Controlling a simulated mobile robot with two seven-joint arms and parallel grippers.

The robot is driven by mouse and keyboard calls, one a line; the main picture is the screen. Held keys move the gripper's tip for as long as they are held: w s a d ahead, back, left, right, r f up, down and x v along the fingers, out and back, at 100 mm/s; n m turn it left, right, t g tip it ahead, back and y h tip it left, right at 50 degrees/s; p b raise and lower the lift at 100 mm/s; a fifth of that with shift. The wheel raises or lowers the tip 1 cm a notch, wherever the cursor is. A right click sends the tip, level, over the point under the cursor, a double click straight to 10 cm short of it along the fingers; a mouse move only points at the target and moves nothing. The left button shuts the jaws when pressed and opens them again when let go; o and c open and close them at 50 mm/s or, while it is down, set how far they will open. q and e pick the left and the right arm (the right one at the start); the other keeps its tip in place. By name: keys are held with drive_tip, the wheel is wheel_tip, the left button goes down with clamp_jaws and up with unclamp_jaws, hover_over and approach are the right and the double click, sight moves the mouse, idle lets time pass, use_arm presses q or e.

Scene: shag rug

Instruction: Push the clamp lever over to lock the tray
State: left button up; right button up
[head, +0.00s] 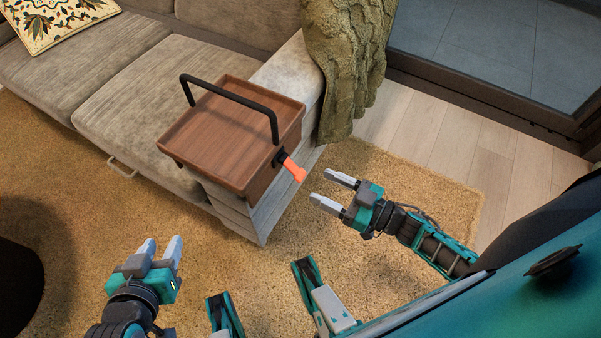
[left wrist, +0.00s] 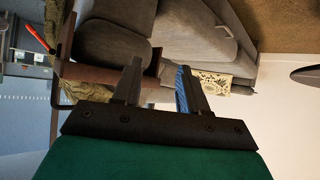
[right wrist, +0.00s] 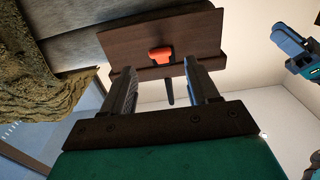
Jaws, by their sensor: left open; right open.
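The wooden tray (head: 220,138) with a black arched handle (head: 235,98) sits at the sofa's arm end. The orange clamp lever (head: 294,169) sticks out from the tray's right side, pointing down and right. My right gripper (head: 320,188) is open, to the right of the lever and apart from it. In the right wrist view the lever (right wrist: 160,54) shows between and beyond the open fingers, against the tray's wooden side (right wrist: 175,35). My left gripper (head: 161,250) is open and empty, below and left of the tray. The lever also shows at the left wrist view's upper left (left wrist: 37,36).
The grey-brown sofa (head: 115,85) lies behind and left of the tray. A green knitted throw (head: 345,60) hangs over its arm. A dark round object (head: 15,265) stands at lower left.

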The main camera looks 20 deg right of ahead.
sight(303, 177)
drive_tip(key=b+x, duration=0.1)
drive_tip(key=x, duration=0.6)
drive_tip(key=shift+w, duration=0.1)
use_arm(q)
drive_tip(key=shift+w+d+f, duration=0.1)
drive_tip(key=shift+d, duration=0.25)
use_arm(e)
drive_tip(key=shift+c, duration=0.4)
